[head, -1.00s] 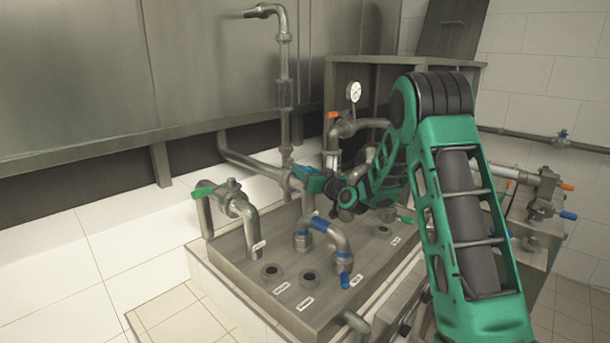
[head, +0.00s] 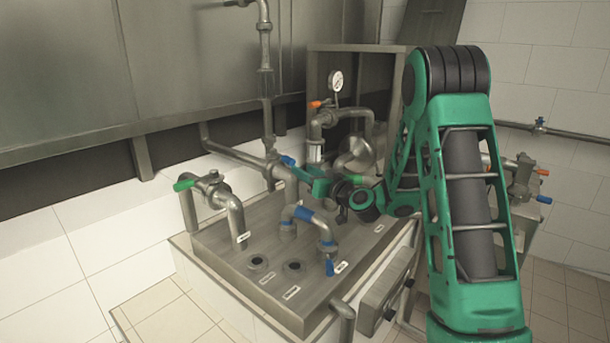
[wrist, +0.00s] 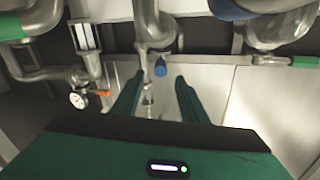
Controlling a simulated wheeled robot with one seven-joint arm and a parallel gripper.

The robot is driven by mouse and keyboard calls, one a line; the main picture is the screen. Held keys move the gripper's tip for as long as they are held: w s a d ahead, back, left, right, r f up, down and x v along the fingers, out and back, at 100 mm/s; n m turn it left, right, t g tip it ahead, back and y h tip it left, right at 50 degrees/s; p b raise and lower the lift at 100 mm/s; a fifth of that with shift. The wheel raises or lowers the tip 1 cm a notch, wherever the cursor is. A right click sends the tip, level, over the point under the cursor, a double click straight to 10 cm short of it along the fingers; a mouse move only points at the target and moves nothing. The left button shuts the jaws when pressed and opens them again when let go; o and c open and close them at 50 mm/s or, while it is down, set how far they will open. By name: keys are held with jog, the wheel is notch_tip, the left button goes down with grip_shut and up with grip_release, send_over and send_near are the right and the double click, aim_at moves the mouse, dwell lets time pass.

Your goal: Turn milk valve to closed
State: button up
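Which valve is the milk valve I cannot tell, as the labels are too small to read. My gripper (head: 300,175) is in front of the central upright pipe, close to a small blue valve handle (head: 287,160). In the wrist view my gripper (wrist: 157,82) is open, its two green fingers apart with nothing clearly between them. A blue handle (wrist: 160,66) shows just past the gap between the fingertips, below a metal pipe fitting. I cannot tell whether the fingers touch it.
A green-handled valve (head: 185,185) is at the left of the metal filler table (head: 225,258). A bent pipe with blue parts (head: 325,235) stands in front of my gripper. A gauge (head: 336,82) and orange handle (head: 318,104) are behind. Free floor lies front left.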

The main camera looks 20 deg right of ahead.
aim_at(282, 157)
jog(key=shift+w+d, duration=0.1)
jog(key=c, duration=0.8)
jog(key=shift+w+d+m, duration=0.1)
jog(key=shift+d+m, duration=0.15)
jog(key=shift+m, duration=0.15)
grip_shut()
jog(key=d+r+m+g+y, duration=0.2)
jog(key=d+m+y, duration=0.2)
jog(key=d+m, duration=0.55)
jog(key=w+a+f, duration=0.1)
jog(key=w+a, duration=0.7)
jog(key=shift+a, duration=0.4)
